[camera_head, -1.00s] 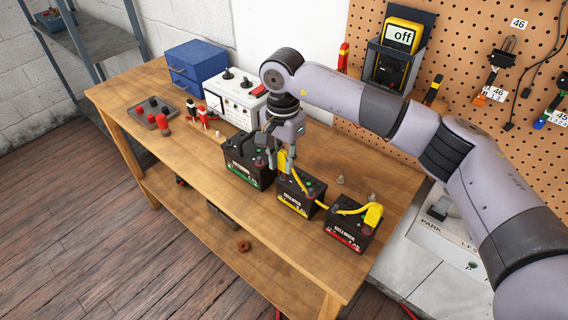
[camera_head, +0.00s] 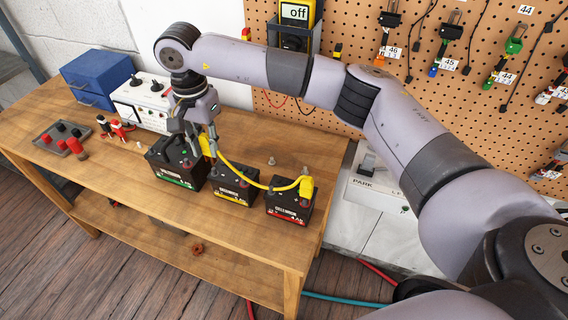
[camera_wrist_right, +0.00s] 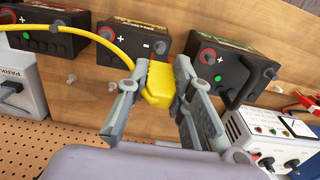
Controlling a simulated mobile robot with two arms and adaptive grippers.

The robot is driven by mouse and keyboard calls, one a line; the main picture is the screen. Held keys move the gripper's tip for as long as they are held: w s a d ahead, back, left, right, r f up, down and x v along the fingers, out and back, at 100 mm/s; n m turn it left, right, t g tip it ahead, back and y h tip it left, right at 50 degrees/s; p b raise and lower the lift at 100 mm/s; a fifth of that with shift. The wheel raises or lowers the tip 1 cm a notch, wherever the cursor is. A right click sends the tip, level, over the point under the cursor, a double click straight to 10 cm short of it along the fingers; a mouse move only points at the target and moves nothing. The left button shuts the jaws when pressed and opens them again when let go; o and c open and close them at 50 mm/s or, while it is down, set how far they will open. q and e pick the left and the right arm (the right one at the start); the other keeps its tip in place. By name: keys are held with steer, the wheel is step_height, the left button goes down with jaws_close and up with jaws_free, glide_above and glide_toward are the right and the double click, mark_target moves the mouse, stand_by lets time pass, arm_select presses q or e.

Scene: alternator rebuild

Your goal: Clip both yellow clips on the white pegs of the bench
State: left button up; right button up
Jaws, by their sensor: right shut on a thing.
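My right gripper (camera_head: 207,150) is shut on one yellow clip (camera_head: 206,145), above the bench behind the green-label and yellow-label batteries. In the right wrist view the fingers (camera_wrist_right: 160,70) stand on both sides of this clip (camera_wrist_right: 158,88). A yellow cable (camera_head: 248,178) joins it to the other yellow clip (camera_head: 306,188), which is at the red-label battery at the right. A pale peg (camera_head: 271,160) stands on the bench behind the batteries; it also shows in the right wrist view (camera_wrist_right: 71,78). My left gripper is out of view.
The green-label battery (camera_head: 178,163), yellow-label battery (camera_head: 236,187) and red-label battery (camera_head: 289,204) stand in a row on the wooden bench (camera_head: 120,165). A white power unit (camera_head: 142,104) and blue drawer box (camera_head: 98,78) stand at the left. A pegboard (camera_head: 430,100) rises behind.

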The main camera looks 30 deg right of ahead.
stand_by(0.4)
steer(key=shift+f+b, duration=0.15)
steer(key=shift+b, duration=0.3)
steer(key=s+d+n+b, duration=0.2)
steer(key=d+n, duration=0.1)
steer(key=d, duration=0.8)
steer(key=s+d+n+b, duration=0.2)
steer(key=d+n+b, duration=0.1)
steer(key=d, duration=0.9)
steer(key=b, duration=0.6)
glide_above(305, 167)
step_height(305, 167, down, 9)
steer(key=shift+r, duration=0.2)
steer(key=shift+f, duration=0.45)
steer(key=shift+f, duration=0.15)
steer(key=shift+f+b, duration=1)
steer(key=shift+f, duration=0.05)
